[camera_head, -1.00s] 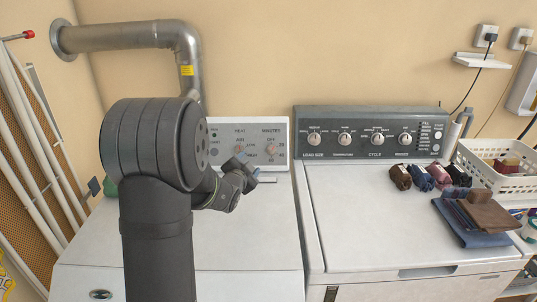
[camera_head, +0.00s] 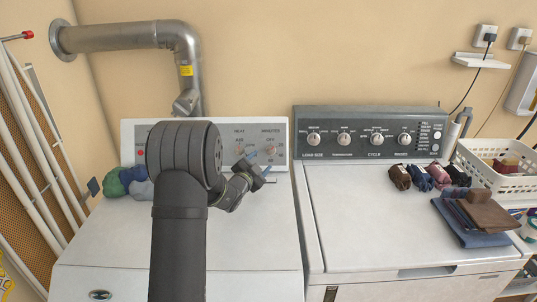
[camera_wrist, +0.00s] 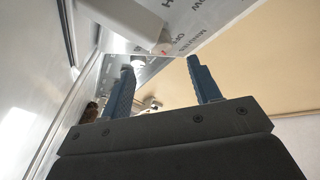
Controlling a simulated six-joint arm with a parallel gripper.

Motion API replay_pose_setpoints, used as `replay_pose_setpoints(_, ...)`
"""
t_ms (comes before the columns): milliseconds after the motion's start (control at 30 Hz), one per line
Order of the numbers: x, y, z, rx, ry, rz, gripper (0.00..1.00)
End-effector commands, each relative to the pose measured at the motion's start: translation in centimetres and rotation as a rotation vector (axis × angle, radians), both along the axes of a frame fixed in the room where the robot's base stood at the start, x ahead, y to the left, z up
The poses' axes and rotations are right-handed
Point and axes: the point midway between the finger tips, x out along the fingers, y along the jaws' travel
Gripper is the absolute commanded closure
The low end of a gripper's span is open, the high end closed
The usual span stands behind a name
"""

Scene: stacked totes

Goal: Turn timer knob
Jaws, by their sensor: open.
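The timer knob (camera_head: 271,151) is a small pale knob under the MINUTES label, at the right of the white control panel (camera_head: 215,130) on the left machine. My gripper (camera_head: 259,162) is just in front of the panel, a little left of and below the timer knob. Its two blue fingers are spread with nothing visible between them. In the wrist view the fingers of my gripper (camera_wrist: 161,63) point up towards the printed panel (camera_wrist: 205,28). A pale rounded part (camera_wrist: 155,38) lies beyond the fingertips; I cannot tell which knob it is.
The heat knob (camera_head: 239,150) is left of the timer knob. Green and blue bundles (camera_head: 122,181) lie left of my arm. A metal duct (camera_head: 120,37) runs along the wall.

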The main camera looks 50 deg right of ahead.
Motion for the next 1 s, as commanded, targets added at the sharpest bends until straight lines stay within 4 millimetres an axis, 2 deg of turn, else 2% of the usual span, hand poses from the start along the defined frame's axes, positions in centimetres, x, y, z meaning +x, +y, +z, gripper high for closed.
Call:
replay_pose_setpoints(33,0.2,-1.1,0.0,0.000,-0.001,-0.002,0.43)
replay_pose_setpoints(200,1.3,-3.9,0.0,-0.001,-0.001,-0.001,0.43)
replay_pose_setpoints(400,2.0,-6.1,0.0,0.000,-0.001,-0.001,0.43)
replay_pose_setpoints(833,2.3,-6.9,0.0,0.000,0.000,0.000,0.43)
replay_pose_setpoints(867,2.3,-6.9,0.0,0.000,0.000,0.000,0.47)
replay_pose_setpoints(1000,2.3,-6.9,0.0,0.000,-0.001,0.000,0.75)
